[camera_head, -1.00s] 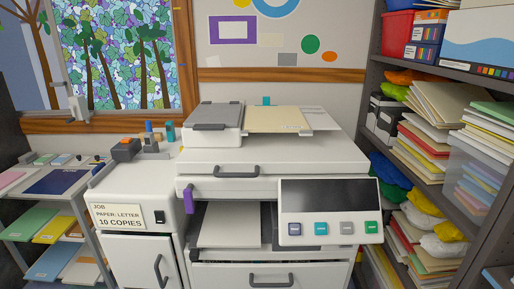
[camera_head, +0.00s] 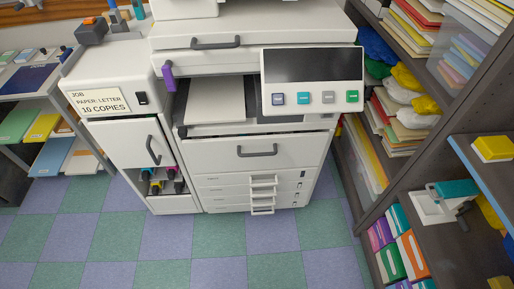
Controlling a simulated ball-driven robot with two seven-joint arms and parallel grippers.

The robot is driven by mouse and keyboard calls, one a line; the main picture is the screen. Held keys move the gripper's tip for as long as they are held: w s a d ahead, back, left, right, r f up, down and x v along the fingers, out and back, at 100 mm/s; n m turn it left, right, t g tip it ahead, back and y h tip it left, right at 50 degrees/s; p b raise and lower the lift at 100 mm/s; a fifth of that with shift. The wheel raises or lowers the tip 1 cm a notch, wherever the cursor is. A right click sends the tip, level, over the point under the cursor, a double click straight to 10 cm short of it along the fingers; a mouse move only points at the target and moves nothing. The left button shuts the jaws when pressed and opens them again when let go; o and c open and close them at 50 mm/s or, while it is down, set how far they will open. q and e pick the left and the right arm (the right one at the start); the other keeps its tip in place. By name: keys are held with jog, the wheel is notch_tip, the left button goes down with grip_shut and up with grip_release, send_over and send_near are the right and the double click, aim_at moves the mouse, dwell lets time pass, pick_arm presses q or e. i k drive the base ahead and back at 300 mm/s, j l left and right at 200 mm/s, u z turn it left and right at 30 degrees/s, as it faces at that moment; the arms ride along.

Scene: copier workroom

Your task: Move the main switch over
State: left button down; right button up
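A small black rocker switch (camera_head: 142,98), which looks like the main switch, sits on the front of the white left-hand unit of the copier (camera_head: 255,165). It is just right of a job card (camera_head: 97,102) reading "PAPER: LETTER, 10 COPIES". Which way the switch is tipped is too small to tell. The copier's control panel (camera_head: 312,80) has a dark screen with several coloured buttons below it. Neither of my grippers shows in the view.
A purple lever (camera_head: 168,77) sticks out right of the switch. Below, a cabinet door (camera_head: 125,143) with a grey handle stands above coloured bottles or cartridges. A shelf rack (camera_head: 400,200) stands at the right, paper shelves (camera_head: 40,110) at the left. The checkered floor (camera_head: 180,245) in front is clear.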

aim_at(141, 96)
jog(key=j+z, duration=0.15)
jog(key=j, duration=0.45)
jog(key=i+j+z, duration=0.1)
jog(key=j, duration=0.45)
jog(key=j+z, duration=0.15)
jog(key=j, duration=0.45)
jog(key=j+z, duration=0.1)
jog(key=j, duration=0.5)
jog(key=k+j+z, duration=0.15)
jog(key=j, duration=0.4)
jog(key=j+z, duration=0.1)
jog(key=j, duration=0.5)
jog(key=k+j+z, duration=0.15)
jog(key=j, duration=0.4)
jog(key=j+z, duration=0.1)
jog(key=j, duration=0.45)
jog(key=k, duration=0.05)
